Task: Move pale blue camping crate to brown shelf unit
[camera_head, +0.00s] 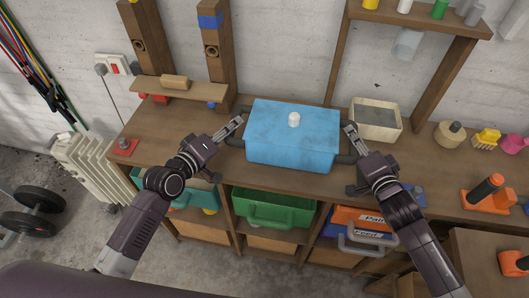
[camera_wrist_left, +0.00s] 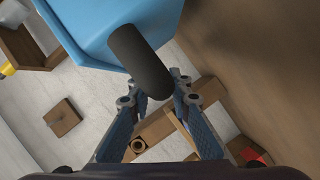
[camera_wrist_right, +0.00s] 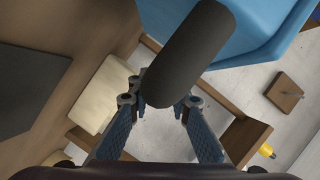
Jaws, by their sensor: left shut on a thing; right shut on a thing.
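The pale blue crate (camera_head: 292,138) is a lidded blue box with a white knob on top and a dark handle at each end. It is at the middle of the brown shelf unit's top (camera_head: 190,122); I cannot tell whether it rests there or hangs just above. My left gripper (camera_head: 238,122) is shut on the left handle, a dark bar in the left wrist view (camera_wrist_left: 140,62). My right gripper (camera_head: 350,128) is shut on the right handle, a dark bar in the right wrist view (camera_wrist_right: 190,55). The crate also shows in the left wrist view (camera_wrist_left: 105,25).
A beige box (camera_head: 376,122) stands close to the crate's right. A wooden ledge (camera_head: 165,88) and two posts stand behind left. An orange tool (camera_head: 487,195) lies far right. A green bin (camera_head: 272,208) and a blue-orange bin (camera_head: 358,222) sit below. A white radiator (camera_head: 85,165) is left.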

